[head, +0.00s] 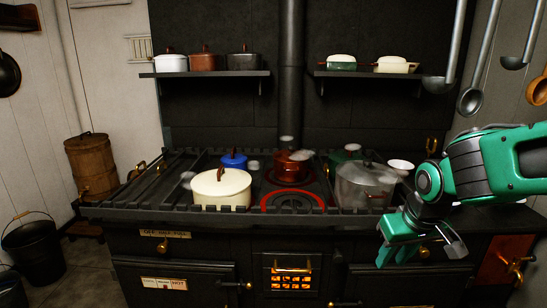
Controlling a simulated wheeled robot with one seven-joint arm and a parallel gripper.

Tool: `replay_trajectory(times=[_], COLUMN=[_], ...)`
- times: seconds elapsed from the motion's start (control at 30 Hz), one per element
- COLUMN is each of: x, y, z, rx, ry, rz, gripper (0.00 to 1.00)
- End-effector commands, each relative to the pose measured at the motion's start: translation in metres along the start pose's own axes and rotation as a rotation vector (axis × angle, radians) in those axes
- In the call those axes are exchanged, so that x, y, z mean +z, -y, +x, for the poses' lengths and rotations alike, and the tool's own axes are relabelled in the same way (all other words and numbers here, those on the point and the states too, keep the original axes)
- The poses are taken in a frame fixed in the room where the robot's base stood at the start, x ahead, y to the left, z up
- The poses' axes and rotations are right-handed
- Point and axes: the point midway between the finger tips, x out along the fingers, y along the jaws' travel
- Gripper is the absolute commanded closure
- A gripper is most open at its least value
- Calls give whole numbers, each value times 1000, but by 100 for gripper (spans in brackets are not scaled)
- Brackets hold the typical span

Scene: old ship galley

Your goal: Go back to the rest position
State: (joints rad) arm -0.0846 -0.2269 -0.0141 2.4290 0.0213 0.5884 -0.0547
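My gripper (404,252) hangs at the end of my green and grey arm, in front of the right side of the stove's front rail. It points downward, with no object visible in it. The black stove (215,245) fills the middle of the view. My arm reaches in from the right edge.
On the stove stand a cream pot (222,190), a blue pot (234,161), a red pot (291,166) and a large grey pot (366,188) close to my gripper. Ladles (470,100) hang above my arm. A bucket (38,250) stands at left.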

Motion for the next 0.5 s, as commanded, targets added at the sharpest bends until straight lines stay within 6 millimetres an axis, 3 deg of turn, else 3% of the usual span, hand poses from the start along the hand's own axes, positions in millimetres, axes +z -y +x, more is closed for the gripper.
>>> replay_trajectory(times=[0.23, 0.3, 0.5], x=[44, 72, 155], y=[-17, -48, -98], z=[-37, -39, -56], rx=[15, 46, 86], ry=[-62, 17, 206], rz=[118, 218, 475], gripper=[69, 69, 69])
